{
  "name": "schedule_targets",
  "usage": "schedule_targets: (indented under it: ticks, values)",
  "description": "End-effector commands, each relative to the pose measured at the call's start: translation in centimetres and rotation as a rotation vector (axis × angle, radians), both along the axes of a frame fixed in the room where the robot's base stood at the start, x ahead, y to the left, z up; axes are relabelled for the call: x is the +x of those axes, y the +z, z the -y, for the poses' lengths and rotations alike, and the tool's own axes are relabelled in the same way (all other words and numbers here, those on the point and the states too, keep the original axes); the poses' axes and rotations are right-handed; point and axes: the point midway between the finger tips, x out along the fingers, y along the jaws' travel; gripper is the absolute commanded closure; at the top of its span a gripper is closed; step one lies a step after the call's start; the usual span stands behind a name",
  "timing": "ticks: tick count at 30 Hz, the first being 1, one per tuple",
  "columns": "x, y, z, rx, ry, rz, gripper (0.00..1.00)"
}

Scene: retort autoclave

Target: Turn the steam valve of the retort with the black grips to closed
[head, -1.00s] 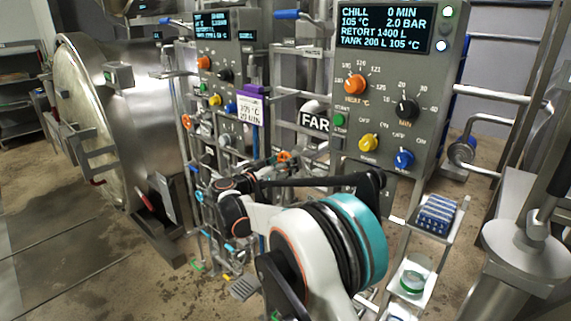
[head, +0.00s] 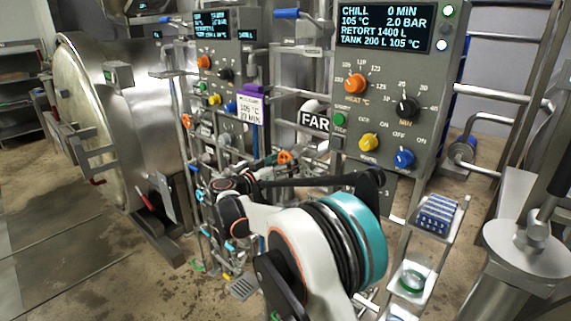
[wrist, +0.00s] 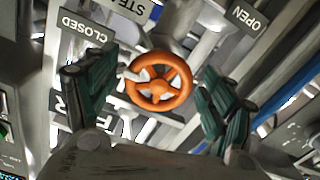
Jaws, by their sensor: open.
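An orange handwheel (wrist: 160,82) with spokes sits near the middle of the wrist view. My gripper (wrist: 161,68) is open, with one green-padded finger on each side of the wheel; I cannot tell whether either touches it. A pale piece juts from the wheel's left side. An orange handwheel (head: 284,157) shows behind the arm there. I cannot make out black grips.
A control panel (head: 395,90) with knobs and a CHILL display stands behind my arm. A FAR sign (head: 314,118) hangs left of it. Pipes crowd the wheel. A steel retort (head: 130,110) is at left, a small shelf with blue items (head: 437,213) at right. Floor at left is clear.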

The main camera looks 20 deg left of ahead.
Motion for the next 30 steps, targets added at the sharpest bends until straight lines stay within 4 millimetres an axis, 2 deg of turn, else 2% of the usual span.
schedule_targets:
  ticks: [12,16,22,30]
  values:
    - [-7.2,0.0,-3.2,0.0,0.004,0.0,0.24]
    - [-9.0,0.0,-3.9,0.0,0.003,-0.001,0.24]
    - [-10.4,0.0,-4.4,0.0,0.001,0.0,0.24]
    - [-10.6,-0.1,-4.5,0.0,0.001,0.0,0.24]
